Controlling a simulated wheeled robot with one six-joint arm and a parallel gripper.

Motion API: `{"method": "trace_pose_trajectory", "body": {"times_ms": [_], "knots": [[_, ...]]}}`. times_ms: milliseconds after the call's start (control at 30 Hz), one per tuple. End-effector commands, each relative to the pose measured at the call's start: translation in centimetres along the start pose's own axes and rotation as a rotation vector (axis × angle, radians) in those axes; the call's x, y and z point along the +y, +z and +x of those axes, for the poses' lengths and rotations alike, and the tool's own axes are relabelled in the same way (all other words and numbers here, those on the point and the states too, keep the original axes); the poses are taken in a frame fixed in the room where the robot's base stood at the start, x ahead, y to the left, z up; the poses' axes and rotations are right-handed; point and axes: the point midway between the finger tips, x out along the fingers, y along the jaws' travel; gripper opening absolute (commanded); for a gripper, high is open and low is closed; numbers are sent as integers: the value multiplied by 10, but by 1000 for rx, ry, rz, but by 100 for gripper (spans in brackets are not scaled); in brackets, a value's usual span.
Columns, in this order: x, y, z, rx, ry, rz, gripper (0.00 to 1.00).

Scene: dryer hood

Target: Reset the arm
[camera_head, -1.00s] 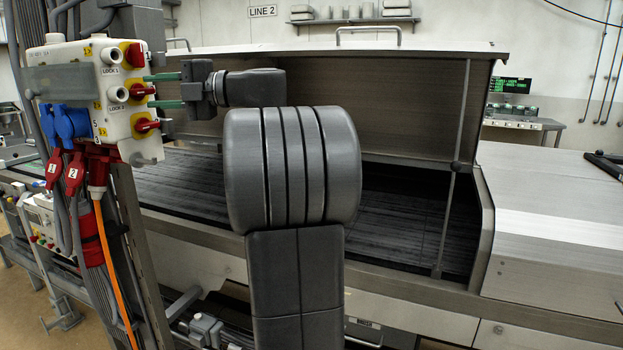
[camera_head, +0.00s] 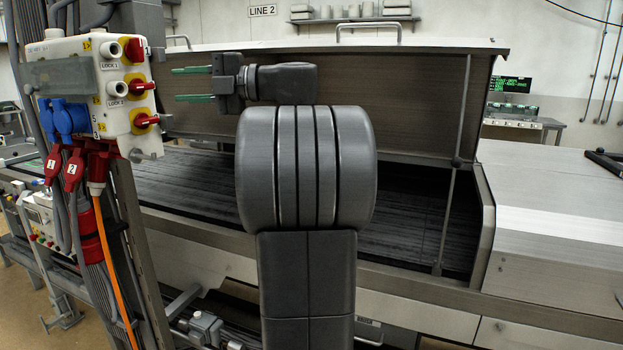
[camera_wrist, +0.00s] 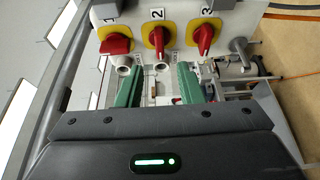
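My gripper (camera_head: 175,84) is open and empty. Its two green fingers point left toward the switch box (camera_head: 62,75), with a gap between the fingertips and the box. In the wrist view, my gripper (camera_wrist: 158,75) shows both green fingers apart with nothing between them. Beyond them are three red rotary switches on yellow plates: switch 1 (camera_wrist: 115,44), switch 2 (camera_wrist: 158,40) and switch 3 (camera_wrist: 204,38).
The dryer's raised hood (camera_head: 400,100) stands behind my arm, above the dark conveyor bed (camera_head: 185,190). A thin prop rod (camera_head: 448,220) stands at its right. Red plugs and an orange cable (camera_head: 112,275) hang below the box. A steel cover (camera_head: 550,210) is at right.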

Motion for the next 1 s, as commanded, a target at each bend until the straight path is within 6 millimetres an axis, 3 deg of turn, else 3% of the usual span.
{"method": "trace_pose_trajectory", "body": {"times_ms": [433, 1000], "knots": [[1, -1, 85, 3, 4, 10, 34], [-1, -1, 81, 1, 260, 628, 34]]}}
